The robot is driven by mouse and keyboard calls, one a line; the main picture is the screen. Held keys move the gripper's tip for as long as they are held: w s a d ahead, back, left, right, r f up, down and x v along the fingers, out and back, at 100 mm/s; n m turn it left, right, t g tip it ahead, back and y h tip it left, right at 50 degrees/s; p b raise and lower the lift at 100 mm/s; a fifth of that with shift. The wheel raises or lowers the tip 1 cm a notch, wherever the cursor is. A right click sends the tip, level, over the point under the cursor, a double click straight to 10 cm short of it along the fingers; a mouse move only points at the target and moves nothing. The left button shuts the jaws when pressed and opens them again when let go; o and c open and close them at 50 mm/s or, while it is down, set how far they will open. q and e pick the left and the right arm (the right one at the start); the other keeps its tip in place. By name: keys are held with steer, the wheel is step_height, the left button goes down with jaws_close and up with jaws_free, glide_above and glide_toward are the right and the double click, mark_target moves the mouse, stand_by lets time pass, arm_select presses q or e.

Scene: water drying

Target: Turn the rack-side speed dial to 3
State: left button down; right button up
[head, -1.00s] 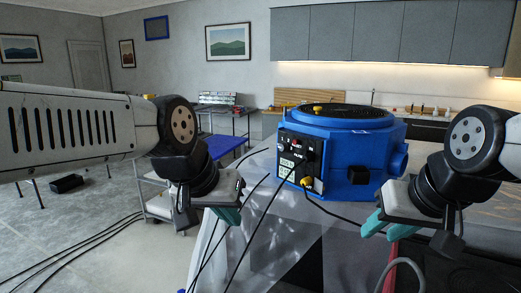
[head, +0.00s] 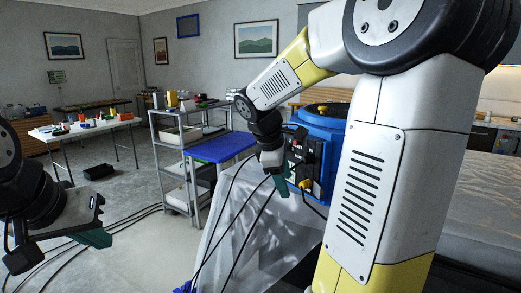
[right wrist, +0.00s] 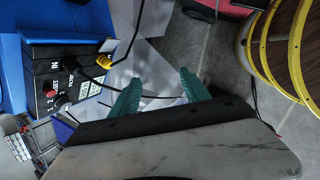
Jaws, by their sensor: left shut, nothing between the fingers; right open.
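The blue blower (head: 325,118) stands on a covered surface, partly hidden behind my right arm. Its black control panel (head: 299,160) faces left. The panel also shows at the left of the right wrist view (right wrist: 58,66), with "IN" and "FILTER" lettering. My left gripper (head: 95,239) is shut and empty at lower left.
Black cables run from the panel and across the floor. A yellow plug (right wrist: 105,60) sticks out from the panel. A grey cart (head: 178,160) and a blue-topped stand (head: 222,147) are left of the blower. Yellow-edged round objects (right wrist: 292,50) lie at right in the wrist view.

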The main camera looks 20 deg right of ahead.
steer(key=w+d+f+n+h, duration=0.1)
steer(key=w+d+n+h, duration=0.3)
steer(key=w, duration=0.4)
steer(key=w+d+f+n+h, duration=0.1)
steer(key=w+d+n+h, duration=0.15)
steer(key=w+n, duration=0.45)
steer(key=w+a+n+t+h, duration=0.35)
steer(key=w+n+h, duration=0.35)
steer(key=w, duration=0.5)
steer(key=x, duration=0.7)
steer(key=shift+w+d+f+y, duration=0.2)
steer(key=shift+d+f+y, duration=0.05)
steer(key=shift+f+y, duration=0.1)
steer(key=shift+g, duration=0.25)
jaws_close()
